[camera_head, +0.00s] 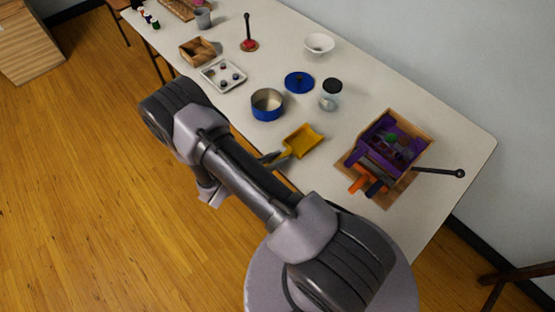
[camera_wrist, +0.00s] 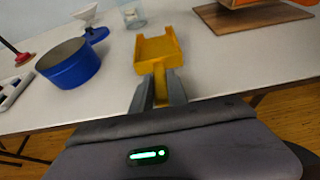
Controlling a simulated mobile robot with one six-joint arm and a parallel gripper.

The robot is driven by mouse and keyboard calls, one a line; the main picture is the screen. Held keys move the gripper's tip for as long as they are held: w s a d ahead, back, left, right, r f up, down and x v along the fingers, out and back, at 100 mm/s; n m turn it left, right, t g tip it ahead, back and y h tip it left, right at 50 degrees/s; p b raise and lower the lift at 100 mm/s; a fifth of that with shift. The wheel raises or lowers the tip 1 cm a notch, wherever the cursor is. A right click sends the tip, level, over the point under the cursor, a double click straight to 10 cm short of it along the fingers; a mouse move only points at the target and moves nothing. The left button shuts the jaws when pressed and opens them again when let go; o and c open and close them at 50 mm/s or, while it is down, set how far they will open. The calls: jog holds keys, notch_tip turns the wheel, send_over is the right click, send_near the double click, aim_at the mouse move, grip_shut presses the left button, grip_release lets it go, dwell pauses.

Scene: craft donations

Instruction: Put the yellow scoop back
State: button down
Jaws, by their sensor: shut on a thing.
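The yellow scoop (camera_head: 303,140) is over the front edge of the white table in the head view, its handle toward my arm. My gripper (camera_head: 272,158) is shut on the scoop's handle, partly hidden by my arm. In the wrist view the yellow scoop (camera_wrist: 158,52) points away from me, its tray open upward, and the two fingers of my gripper (camera_wrist: 158,92) close on its handle. I cannot tell whether the scoop touches the tabletop.
A blue pot (camera_head: 267,106) stands left of the scoop, with a blue lid (camera_head: 299,82) and a glass jar (camera_head: 330,97) behind. A wooden board (camera_head: 392,201) with a purple box (camera_head: 376,163) is to the right. A muffin tray (camera_head: 209,84) lies farther left.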

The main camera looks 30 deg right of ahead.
jog(key=c, duration=1.3)
grip_release()
